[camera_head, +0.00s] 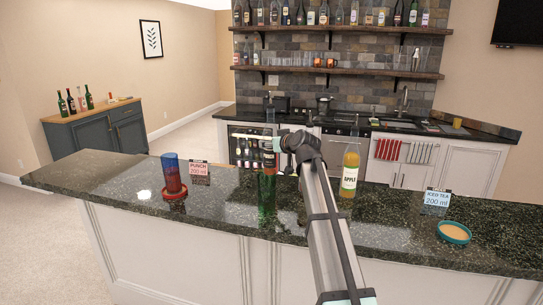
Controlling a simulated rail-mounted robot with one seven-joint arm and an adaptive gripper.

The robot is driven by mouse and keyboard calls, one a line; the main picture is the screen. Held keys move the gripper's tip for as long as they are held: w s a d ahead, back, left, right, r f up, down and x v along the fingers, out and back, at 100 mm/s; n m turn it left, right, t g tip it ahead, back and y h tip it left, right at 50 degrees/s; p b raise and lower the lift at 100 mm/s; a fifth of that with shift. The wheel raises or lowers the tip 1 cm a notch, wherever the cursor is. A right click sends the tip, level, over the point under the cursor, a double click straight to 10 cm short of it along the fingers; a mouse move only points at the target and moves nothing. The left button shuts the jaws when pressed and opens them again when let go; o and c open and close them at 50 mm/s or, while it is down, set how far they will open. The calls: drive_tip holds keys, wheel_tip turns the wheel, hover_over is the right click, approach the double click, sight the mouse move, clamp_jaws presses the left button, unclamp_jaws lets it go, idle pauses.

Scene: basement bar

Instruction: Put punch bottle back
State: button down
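My gripper (271,143) reaches in from the right at the bottle's upper part. The fingers are too small and overlapped to show whether they are closed on it. A blue and red glass (172,173) stands on a red coaster (174,193) at the left, beside a "PUNCH 200 ml" card (199,168).
An apple bottle (350,171) stands close to the right of my arm. Bottles line the wall shelf (340,72); several more stand on a side cabinet (92,112).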

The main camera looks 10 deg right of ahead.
sight(274, 158)
drive_tip(key=shift+f+p, duration=0.5)
drive_tip(key=shift+f, duration=2.35)
drive_tip(key=shift+f, duration=0.15)
drive_tip(key=shift+c, duration=1.4)
unclamp_jaws()
drive_tip(key=shift+s+r, duration=0.15)
drive_tip(key=shift+r, duration=0.05)
drive_tip(key=b+v, duration=0.3)
drive_tip(key=v, duration=0.8)
drive_tip(key=shift+s, duration=0.4)
